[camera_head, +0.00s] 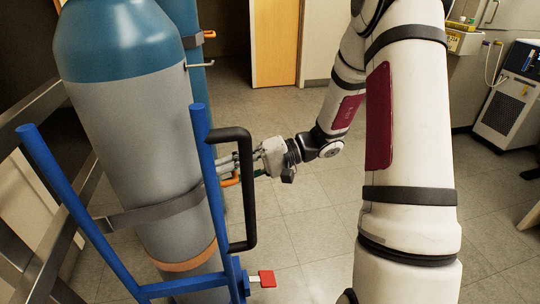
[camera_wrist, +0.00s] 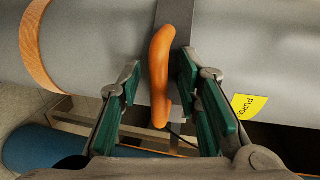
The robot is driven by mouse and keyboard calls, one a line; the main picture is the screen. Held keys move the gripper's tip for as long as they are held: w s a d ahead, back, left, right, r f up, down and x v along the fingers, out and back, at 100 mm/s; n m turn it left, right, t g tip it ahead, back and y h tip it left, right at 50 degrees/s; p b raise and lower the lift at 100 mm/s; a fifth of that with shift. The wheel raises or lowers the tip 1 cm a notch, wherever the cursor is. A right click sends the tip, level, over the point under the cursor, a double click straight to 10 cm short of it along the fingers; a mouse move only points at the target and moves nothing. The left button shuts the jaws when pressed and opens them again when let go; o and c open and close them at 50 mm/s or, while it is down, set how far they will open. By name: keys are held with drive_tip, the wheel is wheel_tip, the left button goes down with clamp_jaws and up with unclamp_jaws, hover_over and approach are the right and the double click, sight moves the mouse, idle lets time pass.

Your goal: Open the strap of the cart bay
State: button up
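A large grey gas cylinder with a blue top (camera_head: 130,100) stands in a blue hand cart (camera_head: 75,215). A grey strap (camera_head: 165,212) runs around its body. An orange latch handle (camera_wrist: 162,70) lies over the strap (camera_wrist: 208,45) in the wrist view. In the head view a bit of orange (camera_head: 231,180) shows just under my fingers. My gripper (camera_wrist: 161,66) is open, its green-padded fingers on either side of the orange handle with gaps to both. In the head view my gripper (camera_head: 220,168) reaches from the right, partly hidden by the cart's black handle (camera_head: 248,190).
A second cylinder (camera_head: 192,70) with an orange handle (camera_head: 209,34) stands behind. A red pedal (camera_head: 266,279) sits low on the cart. A yellow label (camera_wrist: 248,106) is on the grey cylinder. Floor (camera_head: 305,225) right of the cart is clear. A white machine (camera_head: 508,100) stands far right.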

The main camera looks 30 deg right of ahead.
drive_tip(key=s+p+v, duration=0.1)
drive_tip(key=p+v, duration=0.3)
drive_tip(key=v, duration=0.9)
drive_tip(key=shift+g+h, duration=0.5)
drive_tip(key=shift+w+a+r+p, duration=0.1)
drive_tip(key=shift+a+r+p, duration=0.25)
drive_tip(key=shift+r, duration=0.35)
drive_tip(key=shift+w+a+r+p, duration=0.1)
drive_tip(key=shift+a+r+p, duration=0.25)
drive_tip(key=shift+r, duration=0.35)
drive_tip(key=shift+w+a+r+p, duration=0.1)
drive_tip(key=shift+a+r+p, duration=0.25)
drive_tip(key=shift+r, duration=0.35)
